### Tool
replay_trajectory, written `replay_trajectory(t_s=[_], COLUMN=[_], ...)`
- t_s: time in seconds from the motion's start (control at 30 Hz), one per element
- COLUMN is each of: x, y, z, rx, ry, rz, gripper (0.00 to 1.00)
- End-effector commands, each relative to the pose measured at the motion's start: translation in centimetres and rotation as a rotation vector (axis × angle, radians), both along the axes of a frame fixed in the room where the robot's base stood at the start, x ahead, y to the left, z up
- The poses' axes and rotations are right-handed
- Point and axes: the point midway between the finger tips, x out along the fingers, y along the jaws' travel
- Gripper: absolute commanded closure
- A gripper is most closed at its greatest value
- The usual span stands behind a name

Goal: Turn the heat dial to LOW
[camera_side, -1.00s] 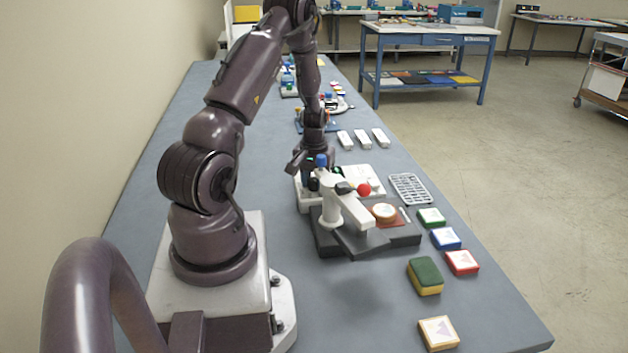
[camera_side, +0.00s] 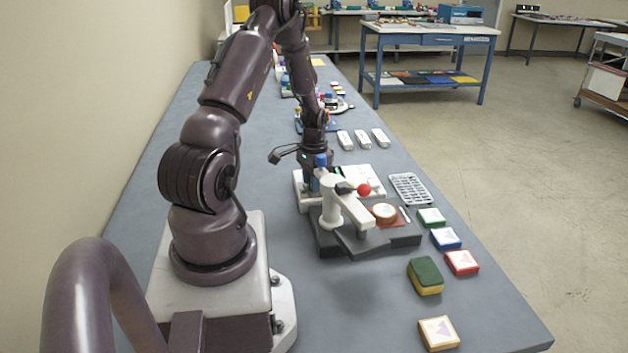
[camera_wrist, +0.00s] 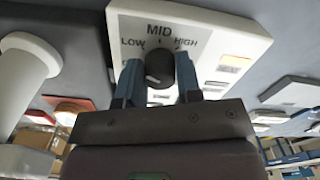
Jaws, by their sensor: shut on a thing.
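The heat dial (camera_wrist: 158,66) is a dark round knob on a white panel (camera_wrist: 210,22) marked LOW, MID and HIGH in the wrist view. MID stands above the dial, LOW to its upper left and HIGH to its upper right. In the side view my gripper (camera_side: 319,170) reaches down at the white unit (camera_side: 303,195) behind the press, and the dial is hidden there.
The press stands close in front, with a white column (camera_side: 330,203), a red ball (camera_side: 364,190) on its lever and a dark base (camera_side: 380,242). A grey rack (camera_side: 410,189) and several coloured blocks lie to the right. The table's near middle is clear.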

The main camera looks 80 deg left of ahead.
Motion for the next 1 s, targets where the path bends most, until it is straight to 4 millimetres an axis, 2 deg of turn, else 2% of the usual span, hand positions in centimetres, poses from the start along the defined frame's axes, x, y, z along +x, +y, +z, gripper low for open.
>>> replay_trajectory(t_s=[0.6, 0.63, 0.73, 1.0], x=[-0.03, -0.04, -0.03, 0.0], y=[0.01, 0.01, 0.01, 0.01], z=[0.06, 0.06, 0.06, 0.07], rx=[0.0, 0.0, 0.0, 0.0], ry=[0.001, 0.001, 0.001, 0.0], rz=[-0.047, -0.047, -0.047, -0.047], gripper=[0.91, 0.65, 0.42, 0.42])
